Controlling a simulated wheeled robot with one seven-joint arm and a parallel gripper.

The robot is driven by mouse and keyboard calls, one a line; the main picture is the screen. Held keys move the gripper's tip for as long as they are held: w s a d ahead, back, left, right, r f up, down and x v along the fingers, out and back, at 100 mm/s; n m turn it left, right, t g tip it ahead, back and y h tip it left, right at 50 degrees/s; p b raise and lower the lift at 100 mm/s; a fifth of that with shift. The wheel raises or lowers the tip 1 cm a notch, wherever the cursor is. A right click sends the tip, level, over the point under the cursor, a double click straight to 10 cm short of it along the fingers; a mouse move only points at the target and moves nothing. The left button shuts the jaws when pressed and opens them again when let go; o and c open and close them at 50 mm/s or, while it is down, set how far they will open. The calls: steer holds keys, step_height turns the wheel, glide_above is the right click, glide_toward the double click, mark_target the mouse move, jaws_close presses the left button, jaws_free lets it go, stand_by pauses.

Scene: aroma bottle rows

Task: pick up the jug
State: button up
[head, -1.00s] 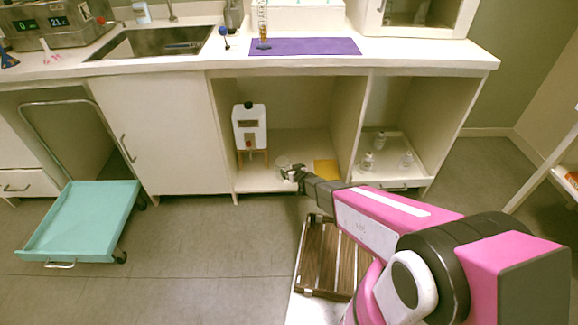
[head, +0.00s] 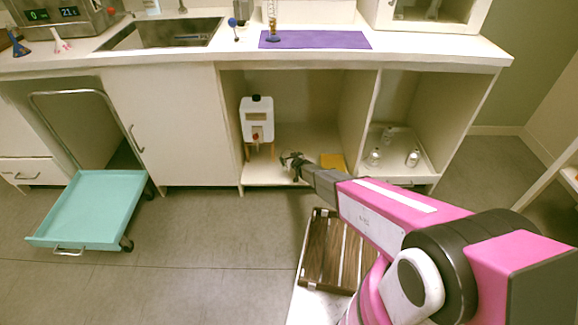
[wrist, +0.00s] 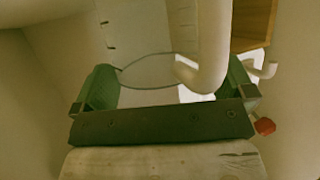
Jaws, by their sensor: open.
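The jug appears close up in the wrist view as a pale, see-through body with dark graduation marks, a thin rim line and a thick white curved handle (wrist: 208,55). My gripper (wrist: 168,85) is open, with a green-padded finger on each side of the handle. I cannot tell whether either finger touches it. In the head view my gripper (head: 291,162) reaches into the open cupboard bay beneath the counter and mostly hides the jug there.
A white container (head: 257,118) with a black cap and red tap stands on a wooden stand left of my gripper. The red tap (wrist: 265,126) is close by in the wrist view. A yellow sheet (head: 333,162) lies to the right, beyond it a divider and a tray (head: 398,174) with glassware.

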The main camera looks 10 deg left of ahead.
steer(key=c, duration=0.9)
steer(key=shift+r, duration=0.15)
